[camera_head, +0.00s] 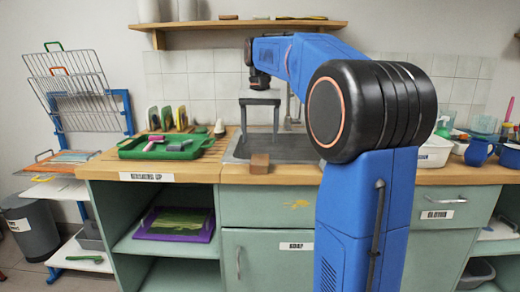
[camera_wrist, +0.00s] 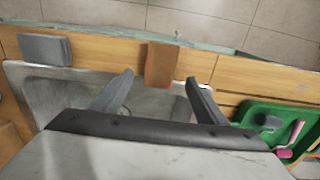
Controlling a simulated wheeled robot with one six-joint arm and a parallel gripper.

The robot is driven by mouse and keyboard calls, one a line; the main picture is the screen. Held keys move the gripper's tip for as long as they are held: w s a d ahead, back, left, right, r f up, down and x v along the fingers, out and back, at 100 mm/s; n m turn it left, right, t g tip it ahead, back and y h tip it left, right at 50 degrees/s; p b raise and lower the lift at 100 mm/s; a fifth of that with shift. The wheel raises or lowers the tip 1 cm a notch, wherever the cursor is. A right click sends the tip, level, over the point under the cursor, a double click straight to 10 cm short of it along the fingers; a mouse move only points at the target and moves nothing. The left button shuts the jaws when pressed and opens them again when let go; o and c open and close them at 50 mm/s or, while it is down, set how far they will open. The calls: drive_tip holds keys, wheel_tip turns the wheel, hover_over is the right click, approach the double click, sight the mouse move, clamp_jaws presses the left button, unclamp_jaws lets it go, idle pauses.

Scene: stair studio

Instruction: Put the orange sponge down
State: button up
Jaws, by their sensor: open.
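The orange sponge (camera_head: 260,163), a brownish-orange block, rests on the wooden counter at the front edge of the sink. It also shows in the wrist view (camera_wrist: 162,62), beyond the fingertips and lined up with the gap between them. My gripper (camera_head: 260,130) is open and empty, fingers pointing down, above the sink area and higher than the sponge. In the wrist view my gripper (camera_wrist: 160,82) has its two fingers wide apart. In the head view there is a visible gap between the fingertips and the sponge.
The metal sink (camera_head: 293,148) lies behind the sponge. A green tray (camera_head: 190,149) with several small items stands to the left. A grey block (camera_wrist: 45,48) lies on the counter in the wrist view. A wooden shelf (camera_head: 200,25) hangs above. A white basin (camera_head: 434,155) stands right of my arm.

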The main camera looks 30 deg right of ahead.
drive_tip(key=shift+r, duration=2.45)
drive_tip(key=shift+a, duration=0.1)
drive_tip(key=s+a+f+n+t, duration=0.1)
drive_tip(key=s+a+f+n, duration=0.1)
drive_tip(key=s+a+f, duration=0.4)
drive_tip(key=s+a+f+n+t, duration=0.1)
drive_tip(key=s+a+f, duration=0.3)
drive_tip(key=s, duration=0.5)
drive_tip(key=s+a+f+n+t, duration=0.1)
drive_tip(key=s+a+f+n, duration=0.1)
drive_tip(key=s+f, duration=0.5)
drive_tip(key=s+a+f+n+t, duration=0.1)
drive_tip(key=s+a+f, duration=0.2)
drive_tip(key=s+f, duration=0.5)
wheel_tip(320, 180, down, 4)
drive_tip(key=shift+a+f+n+t, duration=0.2)
drive_tip(key=shift+a+n+t, duration=0.1)
drive_tip(key=shift+n+t, duration=0.1)
drive_tip(key=shift+o, duration=0.6)
drive_tip(key=shift+s, duration=0.1)
